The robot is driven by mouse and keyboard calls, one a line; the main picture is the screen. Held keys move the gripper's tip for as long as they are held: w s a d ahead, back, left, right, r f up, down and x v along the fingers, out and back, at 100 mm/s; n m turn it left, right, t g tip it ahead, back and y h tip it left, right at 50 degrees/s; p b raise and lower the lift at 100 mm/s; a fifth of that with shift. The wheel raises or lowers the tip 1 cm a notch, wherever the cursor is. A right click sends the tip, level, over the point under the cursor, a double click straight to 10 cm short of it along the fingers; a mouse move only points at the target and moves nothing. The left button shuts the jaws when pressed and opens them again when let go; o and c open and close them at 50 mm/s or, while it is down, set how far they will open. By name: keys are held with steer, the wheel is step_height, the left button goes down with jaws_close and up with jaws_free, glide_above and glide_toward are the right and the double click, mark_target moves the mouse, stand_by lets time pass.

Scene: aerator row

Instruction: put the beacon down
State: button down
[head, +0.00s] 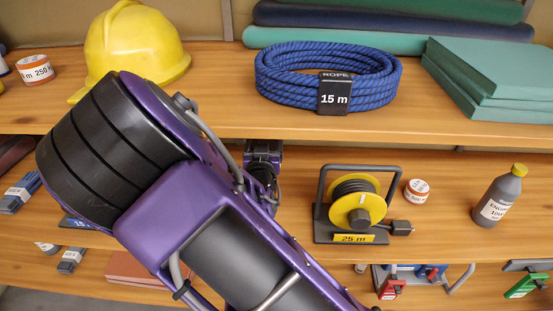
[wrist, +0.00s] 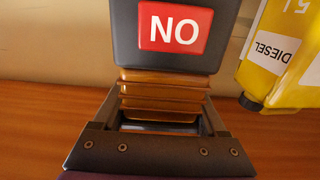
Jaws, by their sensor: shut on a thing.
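My gripper (wrist: 160,100) is in the lower middle of the wrist view, with a dark finger on each side. It is shut on the beacon, whose amber ribbed part (wrist: 163,94) lies between the fingers. A dark block with a red "NO" label (wrist: 175,34) sits directly beyond the amber part and looks joined to it. Wooden shelf board (wrist: 40,130) shows behind the gripper; I cannot tell whether the beacon touches it. In the head view my purple arm crosses the shelves, and neither the fingers nor the beacon can be made out.
A yellow diesel can (wrist: 285,60) is close at the right in the wrist view. The head view shows a yellow helmet (head: 135,48), blue rope (head: 285,72) and green pads (head: 495,78) above, with a cable reel (head: 356,208) and grey bottle (head: 498,200) on the middle shelf.

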steer(key=shift+f+b, duration=0.5)
steer(key=shift+f, duration=2.55)
steer(key=shift+f, duration=0.2)
jaws_free()
steer(key=shift+r, duration=0.1)
steer(key=shift+s+r, duration=0.1)
steer(key=s, duration=1.1)
steer(key=shift+s+a, duration=0.15)
steer(key=shift+s, duration=0.25)
